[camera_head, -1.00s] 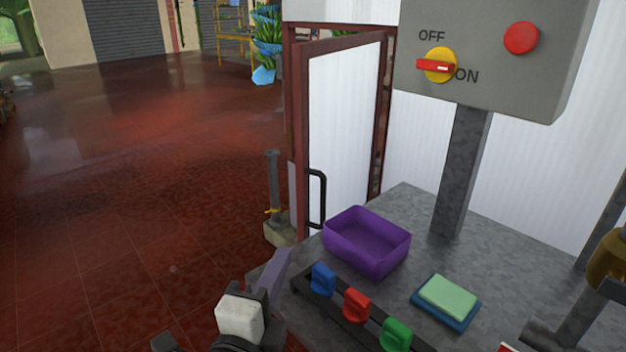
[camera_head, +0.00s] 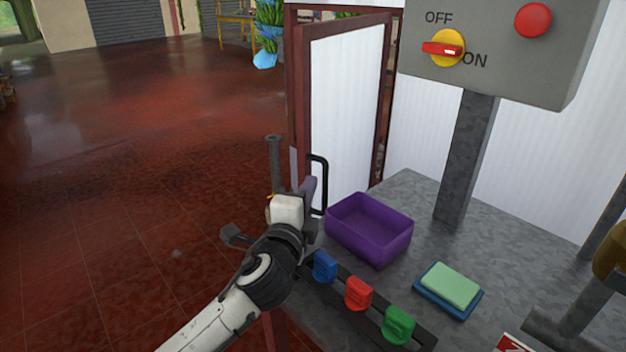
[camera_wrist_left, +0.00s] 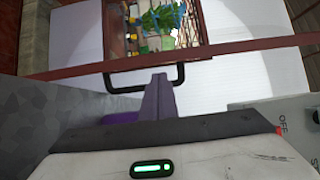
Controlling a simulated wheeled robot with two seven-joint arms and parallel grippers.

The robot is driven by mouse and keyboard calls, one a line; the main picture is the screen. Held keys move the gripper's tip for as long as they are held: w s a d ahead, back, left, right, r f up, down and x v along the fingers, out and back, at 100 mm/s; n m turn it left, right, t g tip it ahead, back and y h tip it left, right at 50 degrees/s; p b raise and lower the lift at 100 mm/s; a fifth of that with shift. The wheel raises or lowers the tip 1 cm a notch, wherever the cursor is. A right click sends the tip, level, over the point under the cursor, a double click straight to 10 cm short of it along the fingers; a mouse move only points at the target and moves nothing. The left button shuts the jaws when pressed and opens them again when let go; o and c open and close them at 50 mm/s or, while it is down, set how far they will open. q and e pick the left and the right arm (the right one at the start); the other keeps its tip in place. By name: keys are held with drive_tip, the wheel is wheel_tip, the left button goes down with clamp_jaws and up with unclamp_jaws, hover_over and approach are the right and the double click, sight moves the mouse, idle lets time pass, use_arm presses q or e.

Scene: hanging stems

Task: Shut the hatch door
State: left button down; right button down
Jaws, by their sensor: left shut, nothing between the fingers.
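The hatch door (camera_head: 345,110) is a white panel in a dark red frame, standing open beside the grey table. Its black bar handle (camera_head: 324,186) is at the door's lower left edge. My left gripper (camera_head: 308,188) is shut and empty, with its fingertips beside the handle in the head view. In the left wrist view, the shut fingers (camera_wrist_left: 158,92) point at the handle (camera_wrist_left: 112,83) and overlap its bar; I cannot tell whether they touch it. My right gripper is not in view.
A purple bin (camera_head: 369,228) stands on the grey table (camera_head: 425,200) close to the handle. Blue (camera_head: 325,267), red (camera_head: 358,293) and green (camera_head: 398,325) knobs sit in front. A control box (camera_head: 500,50) rises at right. The red floor at left is open.

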use_arm(q)
drive_tip(key=shift+w+d, duration=0.2)
drive_tip(key=shift+w, duration=0.75)
drive_tip(key=shift+w+d, duration=0.2)
drive_tip(key=shift+w, duration=0.7)
drive_tip(key=shift+a, duration=0.1)
